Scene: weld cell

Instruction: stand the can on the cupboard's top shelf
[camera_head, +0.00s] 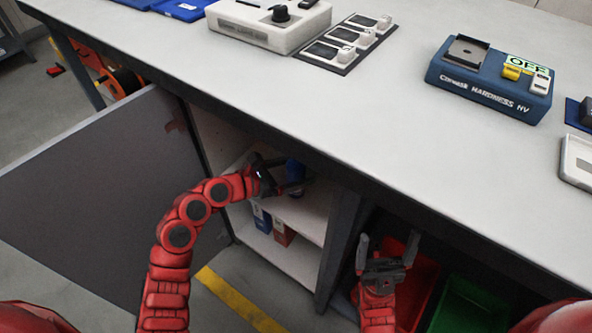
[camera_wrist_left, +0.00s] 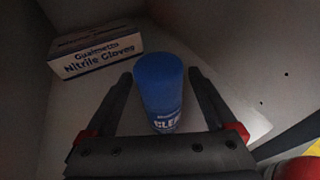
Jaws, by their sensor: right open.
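The can (camera_head: 295,171) is blue and upright inside the cupboard at the top shelf (camera_head: 305,211). In the left wrist view the can (camera_wrist_left: 160,88) shows a blue top and part of a white label. My left gripper (camera_head: 281,176) reaches into the cupboard, with one finger on each side of the can. The fingertips are very close to its sides; whether they press on it, and whether its base touches the shelf, I cannot tell. My right gripper (camera_head: 389,250) is open and empty, right of the cupboard, below the bench edge.
The cupboard door (camera_head: 85,200) stands open at left. A nitrile glove box (camera_wrist_left: 97,53) is near the can. Blue and red items stand on the lower shelf. The bench top (camera_head: 400,110) overhangs the cupboard. Red and green bins (camera_head: 465,306) are at lower right.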

